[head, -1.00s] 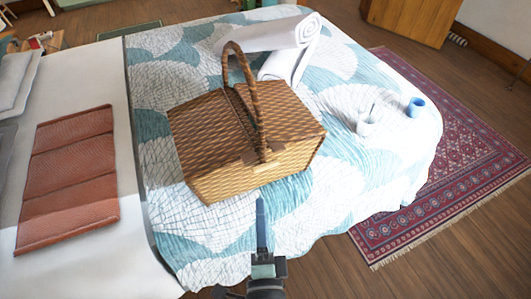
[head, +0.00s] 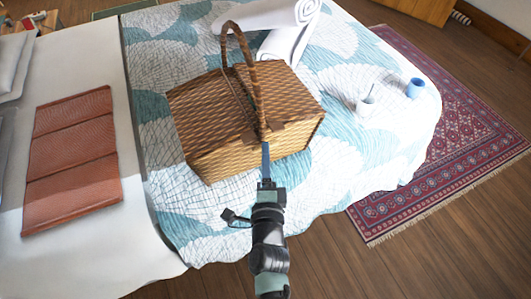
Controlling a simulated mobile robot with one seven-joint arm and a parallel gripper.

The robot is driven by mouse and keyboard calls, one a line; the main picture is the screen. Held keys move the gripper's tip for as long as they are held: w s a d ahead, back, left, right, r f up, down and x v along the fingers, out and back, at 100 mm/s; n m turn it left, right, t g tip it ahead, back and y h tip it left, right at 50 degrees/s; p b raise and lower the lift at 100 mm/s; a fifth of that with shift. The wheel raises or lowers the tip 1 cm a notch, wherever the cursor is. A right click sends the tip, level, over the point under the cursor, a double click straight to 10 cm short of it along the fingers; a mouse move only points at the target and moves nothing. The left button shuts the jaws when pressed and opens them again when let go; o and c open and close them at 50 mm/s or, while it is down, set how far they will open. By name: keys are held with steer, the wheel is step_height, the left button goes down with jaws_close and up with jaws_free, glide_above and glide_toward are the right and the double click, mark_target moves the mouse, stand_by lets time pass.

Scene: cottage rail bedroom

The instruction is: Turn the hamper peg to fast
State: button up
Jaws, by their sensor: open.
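The wicker hamper (head: 215,152) stands on the bed with its lid down and its tall woven handle (head: 254,80) upright. My gripper (head: 265,150) is at the middle of the hamper's front face, by the foot of the handle and the front strap area. My gripper is open. Its fingers cover the spot where the peg would show, so I cannot make out the peg or which way it is turned. I cannot tell whether the fingers touch the hamper.
Rolled white towels (head: 290,35) lie behind the hamper. A folded brown leather piece (head: 72,160) lies at left. A red patterned rug (head: 450,150) covers the floor at right.

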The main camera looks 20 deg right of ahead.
steer(key=shift+w+d, duration=0.2)
steer(key=shift+w, duration=0.35)
jaws_close()
